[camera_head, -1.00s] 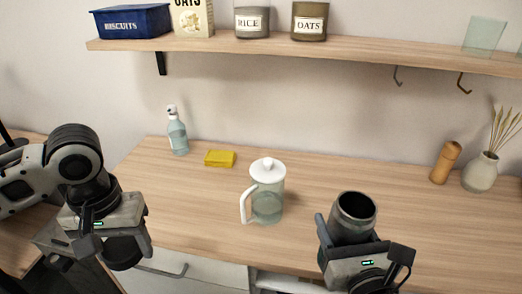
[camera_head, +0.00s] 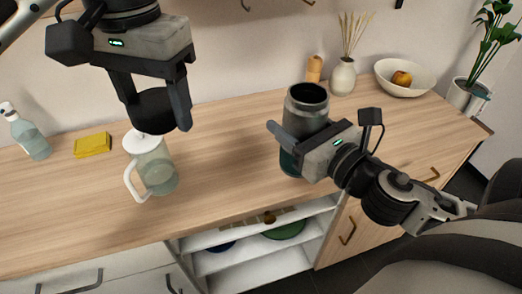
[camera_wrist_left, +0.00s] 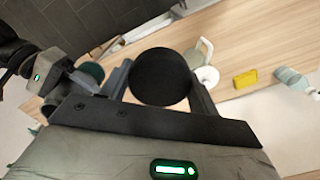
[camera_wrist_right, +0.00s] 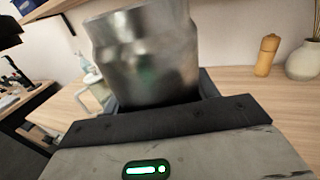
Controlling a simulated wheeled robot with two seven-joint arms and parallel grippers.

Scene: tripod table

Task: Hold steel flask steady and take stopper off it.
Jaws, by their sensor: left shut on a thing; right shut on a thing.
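The steel flask (camera_head: 304,118) stands right of the middle of the table in the head view, with its dark mouth open at the top. My right gripper (camera_head: 292,138) is shut around its body; the far finger is mostly hidden. The flask's metal side fills the middle of the right wrist view (camera_wrist_right: 148,60). I cannot tell whether its base touches the table. The black round stopper (camera_head: 153,112) is between the fingers of my left gripper (camera_head: 155,118), which is shut on it. The stopper is apart from the flask, in the air to its left. It also shows in the left wrist view (camera_wrist_left: 160,76).
A glass jug (camera_head: 155,168) with a white lid stands just below the stopper in the head view. A yellow sponge (camera_head: 92,145) and soap bottle (camera_head: 31,138) are further left. A vase (camera_head: 342,76), wooden mill (camera_head: 314,69) and bowl (camera_head: 404,80) stand behind the flask. Table between jug and flask is clear.

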